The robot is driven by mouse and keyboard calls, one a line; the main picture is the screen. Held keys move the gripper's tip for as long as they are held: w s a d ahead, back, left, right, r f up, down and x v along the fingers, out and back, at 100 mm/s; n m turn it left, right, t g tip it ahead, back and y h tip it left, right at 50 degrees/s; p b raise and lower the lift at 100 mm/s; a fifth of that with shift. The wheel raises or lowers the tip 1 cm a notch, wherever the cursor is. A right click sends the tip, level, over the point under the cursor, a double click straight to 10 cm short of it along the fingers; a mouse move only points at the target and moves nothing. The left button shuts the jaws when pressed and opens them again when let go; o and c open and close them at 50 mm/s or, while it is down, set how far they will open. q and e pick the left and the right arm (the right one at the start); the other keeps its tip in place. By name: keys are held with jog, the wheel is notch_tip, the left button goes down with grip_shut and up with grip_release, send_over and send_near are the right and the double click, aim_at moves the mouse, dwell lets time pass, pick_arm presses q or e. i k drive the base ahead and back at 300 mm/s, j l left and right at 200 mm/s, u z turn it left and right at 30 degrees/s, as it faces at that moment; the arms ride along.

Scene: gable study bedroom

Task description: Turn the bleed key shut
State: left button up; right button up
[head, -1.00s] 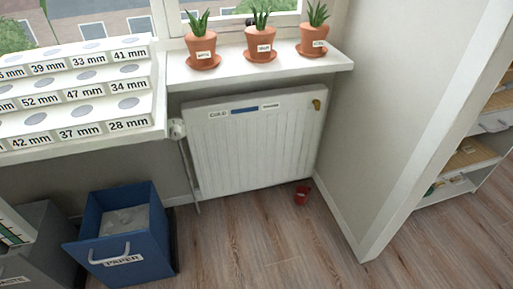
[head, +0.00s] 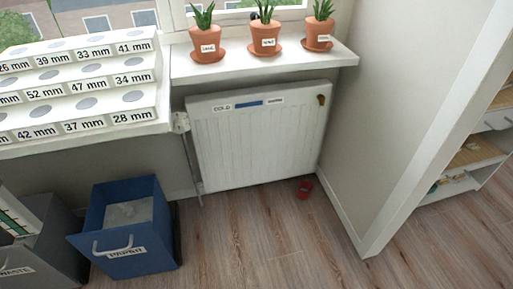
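A white panel radiator (head: 262,142) hangs under the window sill in the middle of the head view. A small brass-coloured piece, which looks like the bleed key (head: 321,99), sits at its top right corner. It is too small to tell how far it is turned. A strip on the radiator's upper front has a label reading COLD (head: 222,108) and a blue bar (head: 248,104). A white valve (head: 181,122) is at the radiator's left end with a pipe below it. A small red cup (head: 305,188) stands on the floor under the right end. Neither gripper shows.
Several potted plants stand on the sill (head: 340,55). A stepped white rack (head: 62,125) with millimetre labels is at left. A blue paper bin (head: 155,232) and a grey waste bin (head: 50,262) stand below it. The wooden floor (head: 270,240) before the radiator is clear. A wall edge (head: 400,200) is at right.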

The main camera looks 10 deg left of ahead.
aim_at(322, 98)
jog(key=i+l+z, duration=0.1)
jog(key=i+l, duration=0.2)
jog(key=l, duration=0.2)
jog(key=i+l+z, duration=0.1)
jog(key=i+l, duration=0.2)
jog(key=l, duration=0.15)
